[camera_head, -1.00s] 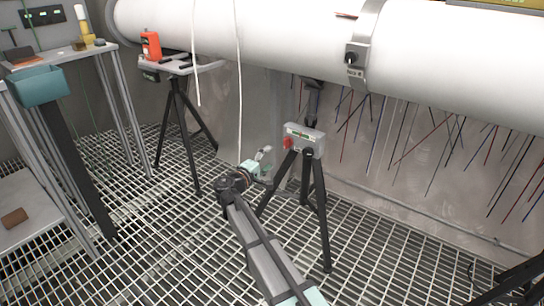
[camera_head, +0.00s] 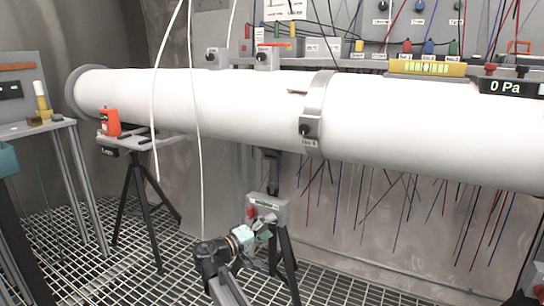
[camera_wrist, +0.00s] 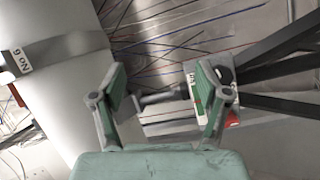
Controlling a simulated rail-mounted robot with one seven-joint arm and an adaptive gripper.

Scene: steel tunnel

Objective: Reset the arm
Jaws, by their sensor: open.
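My arm reaches up from the bottom of the head view, with my gripper (camera_head: 268,228) at its end, low in front of a grey box with a red knob (camera_head: 266,207) on a black tripod. In the wrist view my gripper (camera_wrist: 162,84) has its two green-padded fingers spread apart, with nothing between them that it holds. The grey box (camera_wrist: 196,84) shows beyond the right finger, partly hidden by it. The gap between gripper and box is hard to judge.
A large white pipe (camera_head: 240,105) with a grey clamp band (camera_head: 316,110) runs across above the gripper. A second tripod table (camera_head: 140,143) holds an orange device (camera_head: 110,121). White cables (camera_head: 198,150) hang down left of my arm. Thin coloured wires hang below the pipe.

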